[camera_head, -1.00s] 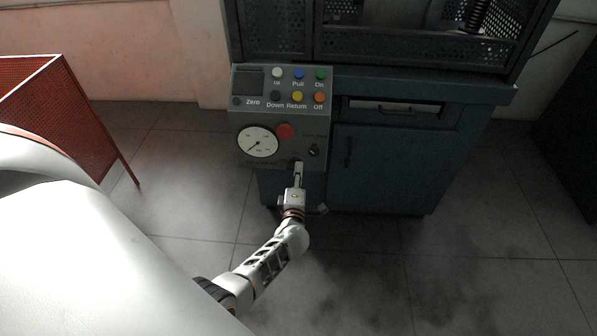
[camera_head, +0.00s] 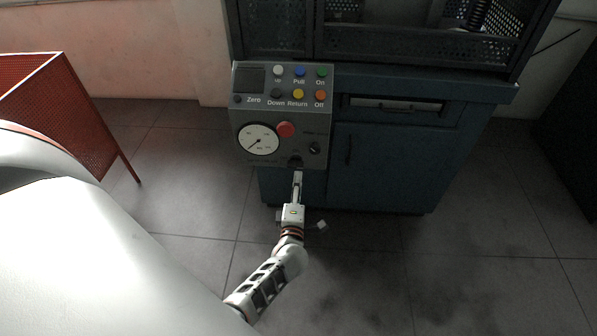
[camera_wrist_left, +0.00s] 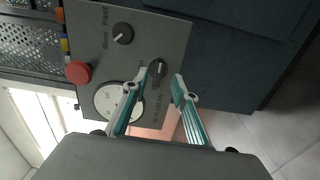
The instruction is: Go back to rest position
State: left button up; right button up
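My left gripper (camera_head: 297,176) is just below the lower edge of the grey control panel (camera_head: 240,152), close to a dark knob (camera_head: 295,161). In the left wrist view the two teal-lined fingers of this gripper (camera_wrist_left: 162,78) are apart with nothing held between them. The same knob (camera_wrist_left: 158,69) shows between and beyond the fingertips there. My right gripper is in neither view.
The panel carries a round gauge (camera_head: 258,140), a red button (camera_head: 285,130), a second knob (camera_head: 314,148) and several coloured buttons. It is on the front of a blue machine cabinet (camera_head: 385,165). A red mesh panel (camera_head: 75,110) stands at left. The floor (camera_head: 440,265) is clear.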

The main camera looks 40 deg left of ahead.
pick_arm(q)
jog(key=shift+s+d, duration=0.3)
jog(key=shift+s, duration=0.25)
jog(key=s+d+r+m+t+h+p, duration=0.2)
jog(key=s+d+r+m+h+p, duration=0.5)
jog(key=m, duration=0.7)
jog(key=s+d+m+g+h+p, duration=0.2)
jog(key=s+d+m, duration=0.3)
jog(key=s, duration=0.6)
jog(key=s+d+r+m+g+h+p, duration=0.1)
jog(key=s+d+m+g+h+p, duration=0.1)
jog(key=s+m, duration=0.7)
jog(key=s+d+g+h, duration=0.1)
jog(key=d+g, duration=0.1)
jog(key=d, duration=0.1)
jog(key=shift+s+d+m+g+p, duration=0.2)
jog(key=shift+s+m+g+p, duration=0.1)
jog(key=shift+s+g, duration=0.1)
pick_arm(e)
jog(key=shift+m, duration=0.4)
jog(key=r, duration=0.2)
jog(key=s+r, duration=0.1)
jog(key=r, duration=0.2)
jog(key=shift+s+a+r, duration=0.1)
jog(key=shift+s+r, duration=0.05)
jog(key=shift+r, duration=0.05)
